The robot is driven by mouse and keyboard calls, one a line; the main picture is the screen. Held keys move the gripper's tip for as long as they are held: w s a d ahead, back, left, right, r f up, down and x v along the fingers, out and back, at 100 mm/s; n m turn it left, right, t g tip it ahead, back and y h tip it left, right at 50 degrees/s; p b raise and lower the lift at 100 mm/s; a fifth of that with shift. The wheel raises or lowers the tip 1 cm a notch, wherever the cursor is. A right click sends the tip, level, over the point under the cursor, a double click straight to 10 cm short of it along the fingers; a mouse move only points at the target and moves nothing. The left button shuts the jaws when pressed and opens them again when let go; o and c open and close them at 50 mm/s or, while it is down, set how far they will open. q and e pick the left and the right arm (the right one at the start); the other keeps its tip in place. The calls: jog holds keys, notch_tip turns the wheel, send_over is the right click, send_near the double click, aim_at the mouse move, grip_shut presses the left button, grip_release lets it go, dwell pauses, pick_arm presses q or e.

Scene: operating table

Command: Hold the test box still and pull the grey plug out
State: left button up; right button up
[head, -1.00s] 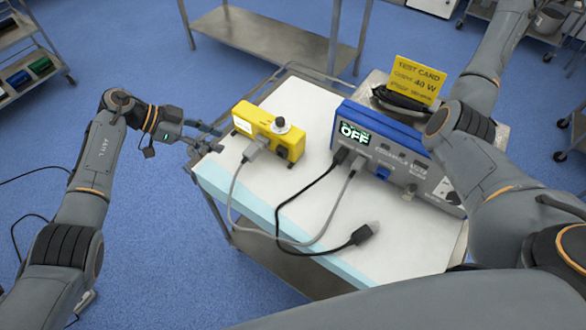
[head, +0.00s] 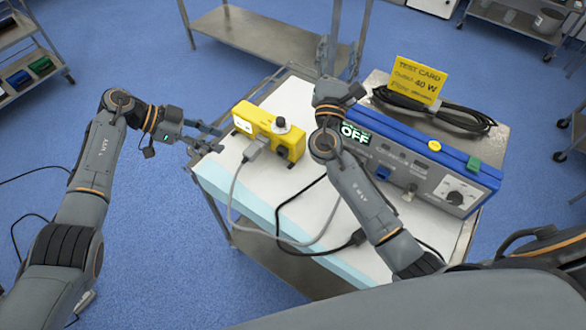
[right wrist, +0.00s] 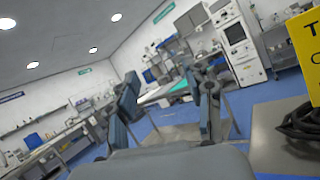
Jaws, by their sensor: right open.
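The yellow test box (head: 262,121), with a small display and a knob on top, sits on the white table top. The grey plug (head: 256,149) is seated in its front side, with a grey cable hanging from it. My left gripper (head: 213,138) is open just left of the box, with a small gap to it. My right gripper (head: 338,55) is open and empty, raised beyond the box and to its right. Its spread fingers also show in the right wrist view (right wrist: 168,100), with nothing between them.
A blue-and-grey unit (head: 430,172) reading OFF stands right of the box, partly behind my right arm.

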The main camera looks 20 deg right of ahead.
jog(key=s+a+f+n+y, duration=0.5)
jog(key=s+a+f+y, duration=0.15)
jog(key=a+f, duration=0.35)
jog(key=n+g+y, duration=0.2)
jog(key=y, duration=0.1)
send_near(282, 126)
jog(key=shift+h, duration=0.25)
jog(key=w, duration=0.9)
jog(key=shift+w+d+r, duration=0.25)
jog(key=shift+w+d, duration=0.05)
jog(key=shift+w, duration=0.05)
